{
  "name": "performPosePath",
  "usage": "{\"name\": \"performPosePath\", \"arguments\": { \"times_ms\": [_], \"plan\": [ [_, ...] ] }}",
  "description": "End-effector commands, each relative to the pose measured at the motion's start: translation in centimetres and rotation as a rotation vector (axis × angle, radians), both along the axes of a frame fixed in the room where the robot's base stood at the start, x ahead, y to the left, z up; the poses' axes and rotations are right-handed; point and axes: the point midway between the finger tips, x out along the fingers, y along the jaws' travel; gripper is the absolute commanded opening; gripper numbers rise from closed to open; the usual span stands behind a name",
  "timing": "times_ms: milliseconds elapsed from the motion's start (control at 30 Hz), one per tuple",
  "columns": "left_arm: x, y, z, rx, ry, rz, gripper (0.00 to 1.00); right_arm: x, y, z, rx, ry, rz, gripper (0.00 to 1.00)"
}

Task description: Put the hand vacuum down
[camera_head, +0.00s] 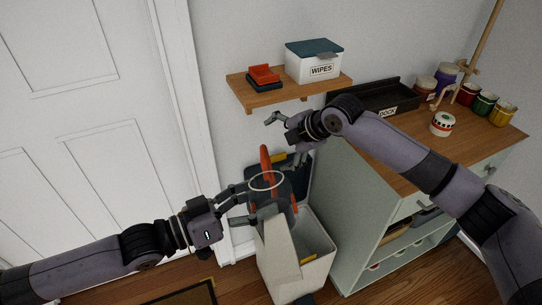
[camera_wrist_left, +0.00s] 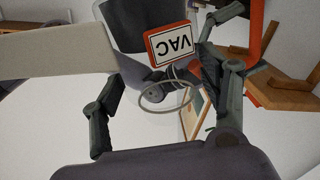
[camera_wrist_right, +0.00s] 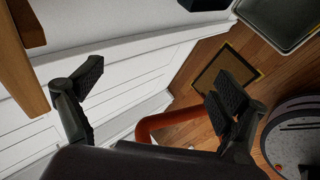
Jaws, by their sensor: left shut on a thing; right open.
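The hand vacuum (camera_head: 284,245) has a dark body, an orange handle and a pale nozzle pointing down. My left gripper (camera_head: 250,203) is shut on it and holds it up, in front of the wall and over the open bin. The left wrist view shows its red-framed VAC label (camera_wrist_left: 172,44) upside down. A black tray labelled DOCK (camera_head: 372,99) lies on the cabinet top. My right gripper (camera_head: 283,142) is open and empty, just above the orange handle, which also shows low in the right wrist view (camera_wrist_right: 172,121).
The pale bin (camera_head: 318,245) stands on the floor, its dark lid raised. A wall shelf (camera_head: 288,92) holds a WIPES box (camera_head: 314,66) and a red-and-black item (camera_head: 264,77).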

Motion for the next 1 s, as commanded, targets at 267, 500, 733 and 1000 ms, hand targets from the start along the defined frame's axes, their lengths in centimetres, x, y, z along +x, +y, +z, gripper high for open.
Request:
{"name": "performPosePath", "arguments": {
  "times_ms": [267,500,733,1000],
  "plan": [
    [0.0,0.0,0.1,-0.003,-0.002,-0.001,0.00,-7.1,0.5,8.5,-0.331,-0.121,0.453,0.92],
    [0.0,0.0,0.1,-0.003,-0.002,-0.001,0.00,-15.6,1.9,11.8,-0.686,-0.054,0.963,0.92],
    [0.0,0.0,0.1,-0.003,-0.002,-0.001,0.00,-19.8,2.6,13.6,-0.863,0.032,1.251,0.92],
    [0.0,0.0,0.1,-0.003,-0.002,-0.001,0.00,-20.8,2.5,13.0,-0.907,0.062,1.325,0.92]
  ]
}}
